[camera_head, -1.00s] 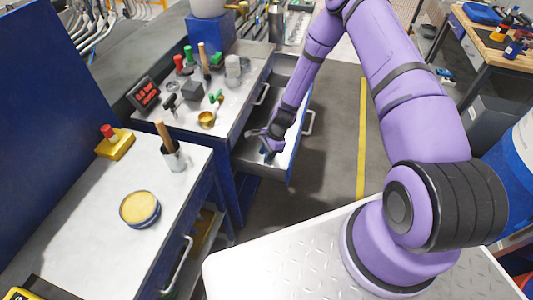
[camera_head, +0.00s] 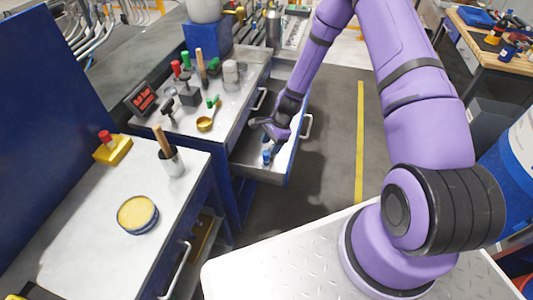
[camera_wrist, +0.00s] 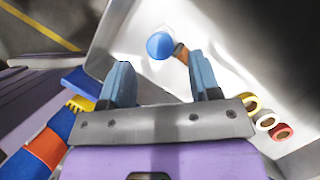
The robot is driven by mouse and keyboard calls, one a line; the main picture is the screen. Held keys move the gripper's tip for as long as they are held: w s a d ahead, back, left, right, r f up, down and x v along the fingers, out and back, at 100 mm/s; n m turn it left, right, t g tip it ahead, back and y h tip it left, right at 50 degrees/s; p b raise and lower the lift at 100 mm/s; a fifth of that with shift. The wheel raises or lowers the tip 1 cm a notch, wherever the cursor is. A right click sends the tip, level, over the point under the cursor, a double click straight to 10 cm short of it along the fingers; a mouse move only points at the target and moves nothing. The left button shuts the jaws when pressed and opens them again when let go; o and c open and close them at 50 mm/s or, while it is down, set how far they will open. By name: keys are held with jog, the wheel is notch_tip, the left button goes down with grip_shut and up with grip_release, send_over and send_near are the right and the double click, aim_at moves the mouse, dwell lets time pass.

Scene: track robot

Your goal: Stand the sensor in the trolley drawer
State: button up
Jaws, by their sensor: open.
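What looks like the sensor (camera_head: 267,156), a small blue-topped piece, stands in the open trolley drawer (camera_head: 250,168), near its front end. In the wrist view its round blue top (camera_wrist: 160,45) faces the camera, with a brown-orange part beside it and pale metal around it. It looks upright. My gripper (camera_head: 272,130) is above the drawer, just above and apart from the sensor. In the wrist view my gripper (camera_wrist: 163,75) has its two blue-grey fingers spread with nothing between them. The sensor's lower end is hard to make out.
Coloured rings (camera_wrist: 267,119) lie to the right in the wrist view. A blue-and-orange object (camera_wrist: 42,150) is at left. The trolley top beside the drawer holds a brass cup (camera_head: 205,124), a display (camera_head: 141,98) and several tools. Bare floor (camera_head: 325,150) lies right of the drawer.

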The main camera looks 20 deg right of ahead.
jog(key=shift+v, duration=2.65)
jog(key=s+r+n+t+h, duration=0.1)
jog(key=s+r+n, duration=0.15)
jog(key=r, duration=0.85)
jog(key=s+d+r+n+t+h, duration=0.15)
jog(key=r+n, duration=0.25)
jog(key=r, duration=0.7)
jog(key=s+r+n, duration=0.3)
jog(key=r, duration=0.8)
jog(key=s+r+n+t+h, duration=0.1)
jog(key=s+r+n, duration=0.2)
jog(key=s+r, duration=0.4)
jog(key=s+d+r+n+t+h, duration=0.1)
jog(key=s+r, duration=0.7)
jog(key=s, duration=0.8)
jog(key=n+t, duration=0.1)
jog(key=n, duration=0.1)
jog(key=shift+d+n, duration=0.2)
jog(key=shift+n, duration=0.15)
jog(key=shift+s+r, duration=0.1)
jog(key=shift+r, duration=0.05)
